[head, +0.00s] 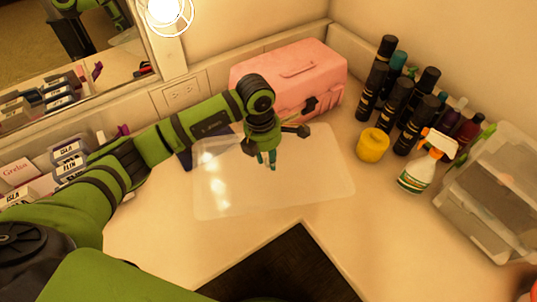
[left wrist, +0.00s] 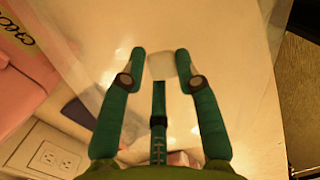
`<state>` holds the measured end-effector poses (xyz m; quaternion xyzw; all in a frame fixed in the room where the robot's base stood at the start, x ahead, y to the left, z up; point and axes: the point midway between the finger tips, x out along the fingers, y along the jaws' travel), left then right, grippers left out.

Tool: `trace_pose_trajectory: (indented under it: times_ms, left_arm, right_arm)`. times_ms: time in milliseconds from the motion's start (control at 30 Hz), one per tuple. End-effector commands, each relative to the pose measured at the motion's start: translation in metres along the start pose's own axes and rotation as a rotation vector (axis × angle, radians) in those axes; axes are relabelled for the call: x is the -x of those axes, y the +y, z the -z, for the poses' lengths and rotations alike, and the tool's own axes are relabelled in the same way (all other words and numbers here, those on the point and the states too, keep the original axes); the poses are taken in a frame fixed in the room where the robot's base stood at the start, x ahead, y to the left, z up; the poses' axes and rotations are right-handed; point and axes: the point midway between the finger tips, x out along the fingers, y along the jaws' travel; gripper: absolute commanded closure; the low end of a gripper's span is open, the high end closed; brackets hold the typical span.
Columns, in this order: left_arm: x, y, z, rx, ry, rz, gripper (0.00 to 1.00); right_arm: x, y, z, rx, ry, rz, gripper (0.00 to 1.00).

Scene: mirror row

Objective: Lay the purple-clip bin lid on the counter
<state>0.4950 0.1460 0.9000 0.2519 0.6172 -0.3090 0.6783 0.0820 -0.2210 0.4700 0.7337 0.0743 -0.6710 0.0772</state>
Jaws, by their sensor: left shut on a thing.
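The lid (head: 320,180) is a clear, frosted sheet with rounded corners, spread nearly level over the middle of the counter (head: 150,240). It also shows in the left wrist view (left wrist: 225,45), with the counter seen through it. I cannot tell whether it touches the counter or hangs just above it. My left gripper (head: 267,160) points down over the lid's back-middle part and is shut on it. In the left wrist view its green fingers (left wrist: 160,65) stand on either side of a small pale block on the lid. No purple clip shows on the lid.
A pink case (head: 290,70) stands behind the lid. A yellow jar (head: 373,145), a spray bottle (head: 420,165) and several dark bottles stand to the right, beside a clear bin (head: 490,190) with green clips. Labelled boxes (head: 70,160) and a small purple piece (head: 123,130) are at left.

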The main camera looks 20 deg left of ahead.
Motion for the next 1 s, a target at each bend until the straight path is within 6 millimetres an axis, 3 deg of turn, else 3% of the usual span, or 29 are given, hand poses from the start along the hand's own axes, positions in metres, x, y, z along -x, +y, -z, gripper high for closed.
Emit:
trace_pose_trajectory:
  times_ms: [333,667,700,733,1000]
  left_arm:
    - [-0.010,0.001,0.001,-0.001,-0.002,-0.002,1.00]
    - [-0.020,0.001,0.002,0.000,-0.002,-0.001,1.00]
    - [-0.018,0.001,0.002,0.000,-0.002,-0.001,0.52]
    - [-0.018,0.001,0.002,0.000,-0.001,-0.001,0.44]
    - [-0.018,0.001,0.002,0.000,-0.001,-0.001,0.44]
  right_arm:
    - [0.004,0.004,0.002,-0.001,0.002,-0.005,1.00]
    - [-0.006,0.004,0.001,-0.001,0.003,-0.005,1.00]
    - [-0.004,0.004,0.002,0.000,0.003,-0.005,1.00]
    - [-0.004,0.004,0.002,0.000,0.003,-0.005,1.00]
    - [-0.004,0.003,0.002,0.001,0.003,-0.004,1.00]
